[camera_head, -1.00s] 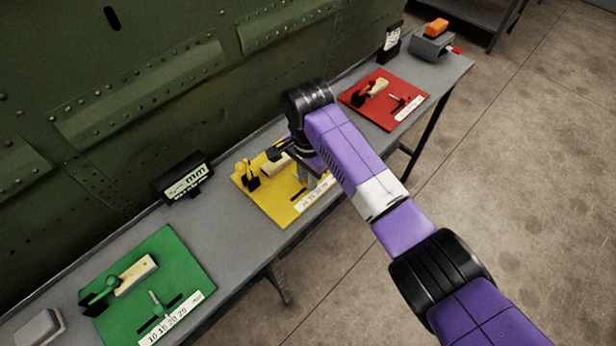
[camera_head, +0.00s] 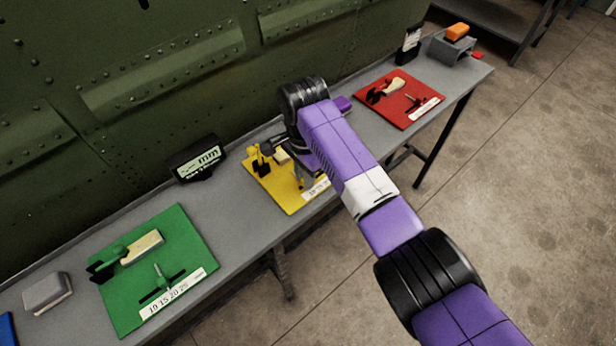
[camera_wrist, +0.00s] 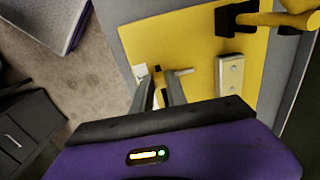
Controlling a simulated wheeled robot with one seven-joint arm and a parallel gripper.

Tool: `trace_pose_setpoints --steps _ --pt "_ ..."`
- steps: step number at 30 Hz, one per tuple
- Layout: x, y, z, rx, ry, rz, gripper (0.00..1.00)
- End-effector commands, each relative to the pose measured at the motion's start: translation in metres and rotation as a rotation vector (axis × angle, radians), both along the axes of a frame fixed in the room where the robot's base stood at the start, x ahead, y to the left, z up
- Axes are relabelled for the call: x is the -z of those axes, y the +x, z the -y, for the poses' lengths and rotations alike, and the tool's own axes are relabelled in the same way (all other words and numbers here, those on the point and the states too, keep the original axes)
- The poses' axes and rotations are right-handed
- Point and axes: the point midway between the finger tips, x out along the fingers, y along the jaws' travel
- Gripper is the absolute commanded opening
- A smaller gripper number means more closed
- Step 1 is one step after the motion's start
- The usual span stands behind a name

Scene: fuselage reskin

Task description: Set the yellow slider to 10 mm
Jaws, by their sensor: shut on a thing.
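The yellow board (camera_head: 270,190) lies on the bench, partly hidden behind my arm in the head view. In the wrist view the yellow board (camera_wrist: 190,50) fills the upper middle. My gripper (camera_wrist: 160,92) is over its label-side edge, with its two fingers close together around a small yellow part, which looks like the yellow slider (camera_wrist: 160,97). The slot and most of the slider are hidden by the fingers. The white scale label (camera_head: 316,189) is partly covered, so I cannot read the slider's setting. A yellow clamp (camera_wrist: 272,18) and a pale block (camera_wrist: 230,75) sit farther in on the board.
A green board (camera_head: 195,235) lies to the left and a red board (camera_head: 418,92) to the right, each with its own slider. A black mm display (camera_head: 197,160) stands behind; its reading is unclear. The riveted green fuselage wall (camera_head: 150,90) rises behind the bench.

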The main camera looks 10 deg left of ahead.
Motion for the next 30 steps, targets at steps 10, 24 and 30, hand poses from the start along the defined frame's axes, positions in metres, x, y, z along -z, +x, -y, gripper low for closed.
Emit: trace_pose_setpoints --steps 10,24,30 --pt "0.000 -0.003 -0.002 -0.005 0.003 -0.005 0.40" --pt "-0.046 -0.002 -0.003 -0.005 0.004 -0.002 0.40" --pt "-0.071 -0.003 -0.003 -0.005 0.004 -0.003 0.40"
